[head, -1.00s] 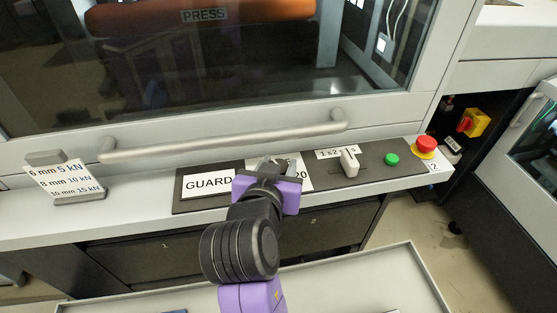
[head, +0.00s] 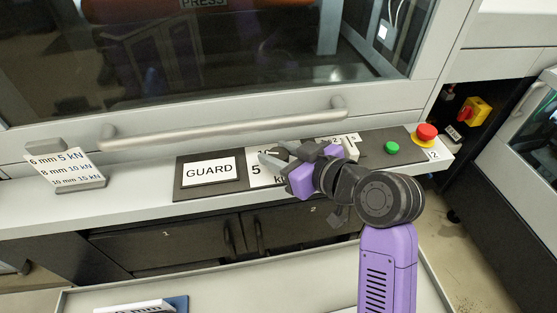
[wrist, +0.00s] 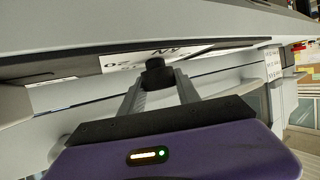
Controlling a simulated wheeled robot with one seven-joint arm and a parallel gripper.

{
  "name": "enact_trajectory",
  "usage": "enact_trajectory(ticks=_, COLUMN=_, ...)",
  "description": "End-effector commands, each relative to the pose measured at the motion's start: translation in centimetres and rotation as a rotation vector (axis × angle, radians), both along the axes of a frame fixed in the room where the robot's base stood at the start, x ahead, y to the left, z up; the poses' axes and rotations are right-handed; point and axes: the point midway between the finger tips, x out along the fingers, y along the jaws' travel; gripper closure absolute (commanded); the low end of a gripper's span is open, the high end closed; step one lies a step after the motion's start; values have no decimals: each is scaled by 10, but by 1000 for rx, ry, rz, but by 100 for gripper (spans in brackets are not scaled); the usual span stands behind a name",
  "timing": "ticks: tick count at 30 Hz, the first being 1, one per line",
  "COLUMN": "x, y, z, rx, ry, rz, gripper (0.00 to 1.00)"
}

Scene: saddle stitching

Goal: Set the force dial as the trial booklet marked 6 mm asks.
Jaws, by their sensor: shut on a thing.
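The force dial is a dark round knob (wrist: 155,72), seen in the wrist view between my fingertips. My gripper (wrist: 158,88) is shut on it. In the head view my gripper (head: 276,160) comes from the right, its fingers over the dial's white scale plate (head: 256,172). A "5" and part of "kN" show on the plate; the arm hides the rest, and the knob's pointer cannot be made out. A card (head: 62,168) at the left reads 6 mm 5 kN, 8 mm 10 kN, 10 mm 15 kN. A white booklet (head: 135,306) shows at the bottom edge, its marking unreadable.
The GUARD plate (head: 210,171) is left of the dial. A green button (head: 391,148) and red stop button (head: 426,132) are to the right. A long handle bar (head: 220,130) runs behind on the press door. A pale tray (head: 230,280) is in front.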

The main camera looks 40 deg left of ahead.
Motion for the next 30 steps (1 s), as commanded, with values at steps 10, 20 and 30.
enact_trajectory(ticks=10, x=2, y=-1, z=-3, rx=-2, ry=-1, rz=201, gripper=100)
enact_trajectory(ticks=20, x=1, y=0, z=-1, rx=-2, ry=-1, rz=269, gripper=100)
enact_trajectory(ticks=30, x=1, y=0, z=-1, rx=-2, ry=0, rz=273, gripper=100)
